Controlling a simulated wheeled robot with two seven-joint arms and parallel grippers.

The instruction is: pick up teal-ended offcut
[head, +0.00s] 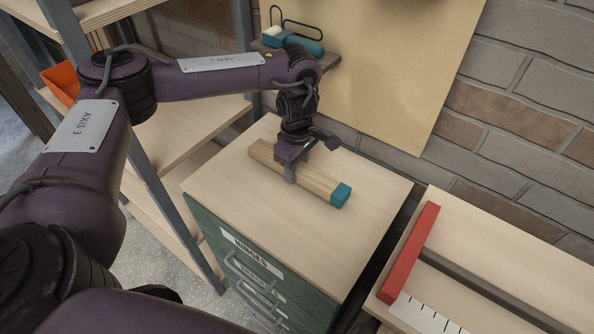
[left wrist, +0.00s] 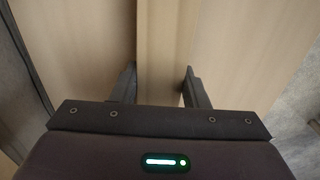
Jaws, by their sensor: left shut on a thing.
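The teal-ended offcut (head: 315,182) is a pale wooden bar with one teal end. It lies on the wooden top of the green drawer cabinet (head: 372,196), with the teal end toward the lower right. My left gripper (head: 291,176) points down and is shut across the bar near its middle. In the left wrist view the two fingers of my left gripper (left wrist: 160,86) stand on either side of the bar (left wrist: 160,50). The teal end is out of that view. Whether the bar is clear of the top I cannot tell. My right gripper is not in view.
A small shelf (head: 325,57) on the back wall holds a teal-and-cream brush-like thing (head: 296,41). A shelf rack (head: 155,165) with an orange bin (head: 62,83) stands at left. A bench with a red bar (head: 408,252) and a ruler-like strip (head: 425,316) is at right.

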